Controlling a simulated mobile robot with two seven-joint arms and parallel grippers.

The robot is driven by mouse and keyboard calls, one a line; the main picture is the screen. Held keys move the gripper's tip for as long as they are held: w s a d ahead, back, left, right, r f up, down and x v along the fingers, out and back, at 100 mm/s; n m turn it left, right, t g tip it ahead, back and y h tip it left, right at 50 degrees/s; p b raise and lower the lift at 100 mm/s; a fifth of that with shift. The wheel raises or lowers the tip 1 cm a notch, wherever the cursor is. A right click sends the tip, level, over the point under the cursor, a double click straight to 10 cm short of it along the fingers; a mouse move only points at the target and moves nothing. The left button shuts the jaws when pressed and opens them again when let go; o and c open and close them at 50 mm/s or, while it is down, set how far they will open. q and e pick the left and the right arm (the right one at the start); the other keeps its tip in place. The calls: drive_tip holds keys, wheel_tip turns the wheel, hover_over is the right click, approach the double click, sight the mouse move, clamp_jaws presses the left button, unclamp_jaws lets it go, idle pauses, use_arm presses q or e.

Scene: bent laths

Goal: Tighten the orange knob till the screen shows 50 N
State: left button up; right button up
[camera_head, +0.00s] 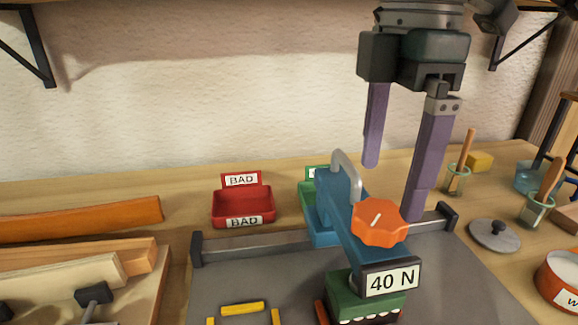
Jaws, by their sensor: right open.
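The fingers do not appear to touch the knob. The left gripper is not in view.
A red tray marked BAD (243,208) stands left of the clamp, and a green tray (306,197) is partly hidden behind it. Glass jars with brushes (457,180) and a grey lid (494,235) lie right. Laths (80,219) lie left.

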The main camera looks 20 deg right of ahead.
sight(380, 213)
wheel_tip(380, 213, up, 5)
drive_tip(key=shift+p, duration=0.35)
